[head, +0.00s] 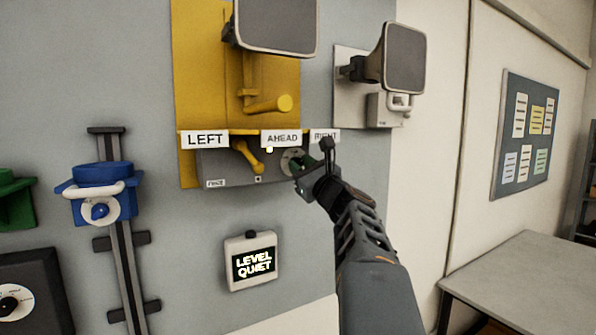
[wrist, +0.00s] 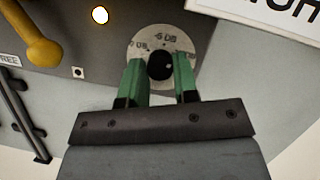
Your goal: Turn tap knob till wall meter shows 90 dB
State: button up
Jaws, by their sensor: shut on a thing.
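The tap knob (wrist: 160,66) is round and black, on a pale dial (wrist: 165,38) whose marks include "-6 dB" and a partly hidden mark at the left. The dial (head: 290,160) also shows in the head view, at the right end of the grey panel. My gripper (head: 302,172) is at the knob, and its green fingers (wrist: 159,78) are shut on the knob, one on each side. The wall meter (head: 253,262) is a pale box below the panel. Its dark screen reads "LEVEL QUIET".
A yellow lever (head: 248,157) sits left of the dial, with a lit white lamp (wrist: 100,15) between them. Signs LEFT (head: 205,140) and AHEAD (head: 282,138) run above. A blue slider unit (head: 102,182) stands left. A table (head: 535,265) is at right.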

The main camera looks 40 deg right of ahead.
jog(key=n+y+b, duration=0.1)
jog(key=n, duration=0.2)
jog(key=n+g+y+b, duration=0.1)
jog(key=n+y, duration=0.1)
jog(key=n, duration=0.2)
jog(key=shift+d+r+b, duration=0.1)
jog(key=shift+b, duration=0.3)
jog(key=shift+r+n+g+y, duration=0.15)
jog(key=shift+n+g+y, duration=0.35)
jog(key=shift+n, duration=1.1)
jog(key=shift+r+n+g+y, duration=0.1)
jog(key=shift+n+g+y, duration=0.4)
jog(key=shift+n, duration=1.1)
jog(key=o, duration=0.9)
jog(key=shift+w, duration=0.1)
jog(key=shift+c, duration=0.2)
jog(key=shift+o, duration=0.4)
jog(key=shift+f, duration=0.1)
jog(key=shift+f+b, duration=0.1)
jog(key=shift+b, duration=0.2)
jog(key=b+v, duration=0.3)
jog(key=v, duration=1.1)
jog(key=shift+r+b, duration=0.3)
jog(key=shift+b, duration=0.05)
